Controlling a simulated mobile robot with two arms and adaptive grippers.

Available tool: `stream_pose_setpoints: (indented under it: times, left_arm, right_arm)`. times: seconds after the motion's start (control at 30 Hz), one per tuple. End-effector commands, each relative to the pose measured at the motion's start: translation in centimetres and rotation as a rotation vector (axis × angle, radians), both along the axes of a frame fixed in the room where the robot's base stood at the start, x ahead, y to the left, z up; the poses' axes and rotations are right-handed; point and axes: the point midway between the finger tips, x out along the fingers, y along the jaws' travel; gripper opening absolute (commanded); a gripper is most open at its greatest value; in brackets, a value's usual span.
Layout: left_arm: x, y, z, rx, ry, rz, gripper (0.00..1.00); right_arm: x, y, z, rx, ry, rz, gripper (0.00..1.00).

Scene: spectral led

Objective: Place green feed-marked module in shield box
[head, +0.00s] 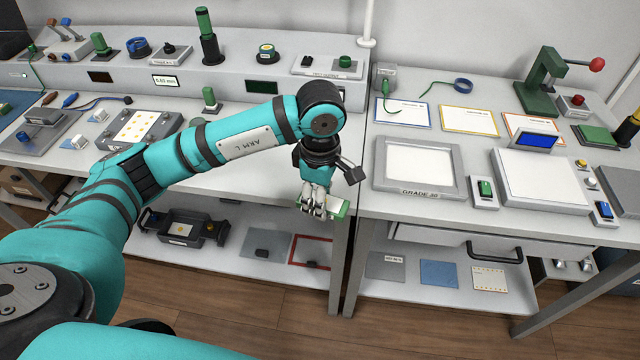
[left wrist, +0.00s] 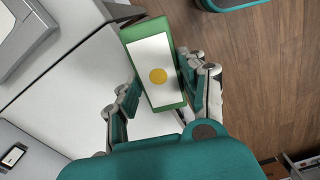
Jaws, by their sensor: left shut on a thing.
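My left gripper (head: 321,205) is shut on a green-edged module (head: 337,208), in front of the gap between the two benches. In the left wrist view the module (left wrist: 146,52) shows a white face with a yellow round mark, and the fingers of the gripper (left wrist: 160,85) press on its two long sides. A dark open box (head: 185,229) with side handles stands on the left bench's lower shelf, apart from the gripper. It may be the shield box; I cannot read its label. It holds a small light piece with a yellow mark. My right gripper is out of view.
A red frame (head: 294,250) and a grey mat (head: 262,245) lie on the same lower shelf. The right bench carries a grey framed panel (head: 377,169) near its front edge. A bench leg (head: 339,265) stands below the gripper. The wooden floor (head: 260,315) in front is clear.

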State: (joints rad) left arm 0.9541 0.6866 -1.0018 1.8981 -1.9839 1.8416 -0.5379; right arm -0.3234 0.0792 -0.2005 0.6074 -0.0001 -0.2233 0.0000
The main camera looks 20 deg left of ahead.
Motion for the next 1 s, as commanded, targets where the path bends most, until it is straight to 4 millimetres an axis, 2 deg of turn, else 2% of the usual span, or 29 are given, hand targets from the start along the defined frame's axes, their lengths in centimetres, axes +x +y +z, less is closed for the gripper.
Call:
stream_pose_setpoints:
  times: [0.3,0.4,0.57,0.9,1.0]
  left_arm:
    - [-3.1,0.5,-3.1,0.008,0.002,-0.393,0.07]
    - [-4.3,0.7,-4.2,0.009,0.003,-0.536,0.07]
    - [-6.6,0.9,-6.3,0.009,0.008,-0.81,0.07]
    - [-12.5,1.1,-11.5,-0.004,0.007,-1.519,0.07]
    - [-12.9,0.9,-11.9,-0.004,-0.002,-1.596,0.07]
  right_arm:
    - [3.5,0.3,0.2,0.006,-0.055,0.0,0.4]
    - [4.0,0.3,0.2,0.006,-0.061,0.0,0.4]
    - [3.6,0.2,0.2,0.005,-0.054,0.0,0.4]
    - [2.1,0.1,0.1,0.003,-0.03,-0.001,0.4]
    - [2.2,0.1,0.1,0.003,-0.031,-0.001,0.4]
